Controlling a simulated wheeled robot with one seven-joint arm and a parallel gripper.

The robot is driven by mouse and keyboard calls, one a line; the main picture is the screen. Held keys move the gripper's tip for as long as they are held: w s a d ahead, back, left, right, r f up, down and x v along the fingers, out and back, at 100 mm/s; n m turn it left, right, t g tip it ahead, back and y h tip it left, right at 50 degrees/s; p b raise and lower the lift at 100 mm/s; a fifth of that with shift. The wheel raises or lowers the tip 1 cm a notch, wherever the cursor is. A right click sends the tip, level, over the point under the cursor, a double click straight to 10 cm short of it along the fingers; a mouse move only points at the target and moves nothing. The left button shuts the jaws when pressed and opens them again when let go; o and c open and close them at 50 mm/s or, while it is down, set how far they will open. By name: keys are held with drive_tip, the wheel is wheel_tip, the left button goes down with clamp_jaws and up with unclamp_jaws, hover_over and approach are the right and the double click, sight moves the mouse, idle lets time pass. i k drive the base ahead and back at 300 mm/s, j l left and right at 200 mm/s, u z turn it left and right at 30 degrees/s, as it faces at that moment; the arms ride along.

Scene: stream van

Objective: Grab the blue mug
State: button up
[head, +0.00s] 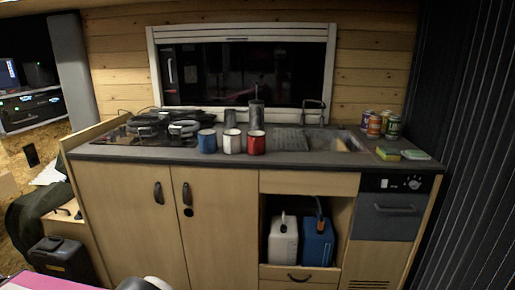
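The blue mug (207,142) stands upright on the dark countertop (120,153), near its front edge. It is the leftmost in a row of three mugs, with a white mug (231,143) close on its right and a red mug (255,144) beyond that. The blue mug's front is unobstructed, and its handle cannot be made out clearly.
Dark cookware (150,126) sits behind and left of the blue mug. Grey metal canisters (257,114) stand behind the mugs. A sink (338,143), several cans (374,126) and sponges (387,154) lie to the right. Cabinet doors (135,210) front the counter.

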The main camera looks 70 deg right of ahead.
sight(207, 138)
drive_tip(key=z, duration=2.8)
